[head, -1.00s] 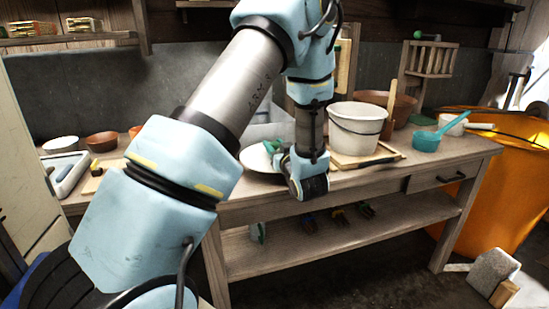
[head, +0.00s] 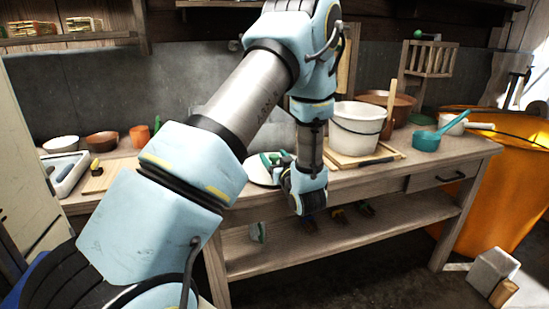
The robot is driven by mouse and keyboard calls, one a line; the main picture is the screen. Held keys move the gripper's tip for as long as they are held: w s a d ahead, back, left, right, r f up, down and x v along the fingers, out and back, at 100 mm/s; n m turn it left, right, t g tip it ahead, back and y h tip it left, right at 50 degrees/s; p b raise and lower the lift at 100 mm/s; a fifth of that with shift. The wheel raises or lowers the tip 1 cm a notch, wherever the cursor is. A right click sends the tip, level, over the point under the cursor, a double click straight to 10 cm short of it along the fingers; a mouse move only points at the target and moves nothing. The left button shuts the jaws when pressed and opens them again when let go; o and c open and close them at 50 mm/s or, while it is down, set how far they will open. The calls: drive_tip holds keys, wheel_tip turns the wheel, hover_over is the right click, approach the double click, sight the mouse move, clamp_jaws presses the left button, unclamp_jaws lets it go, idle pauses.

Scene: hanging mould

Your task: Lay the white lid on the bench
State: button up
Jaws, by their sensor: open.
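The white lid (head: 257,173) is a pale round disc on the wooden bench (head: 390,180), near its front edge. It looks flat on the top, but my arm and gripper hide part of it. My gripper (head: 272,159) is open, with green-tipped fingers just over the right part of the lid. Whether a finger still touches the lid is too small to tell.
A white bucket (head: 356,132) stands on a board right of my gripper, with a teal scoop (head: 428,138) farther right. Bowls (head: 102,141) and a white tray (head: 66,173) are at the left. An orange bin (head: 505,165) stands beyond the bench's right end.

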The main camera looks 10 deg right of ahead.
drive_tip(key=s+d+b, duration=0.2)
drive_tip(key=s, duration=0.9)
drive_tip(key=shift+s, duration=0.4)
drive_tip(key=shift+s, duration=0.1)
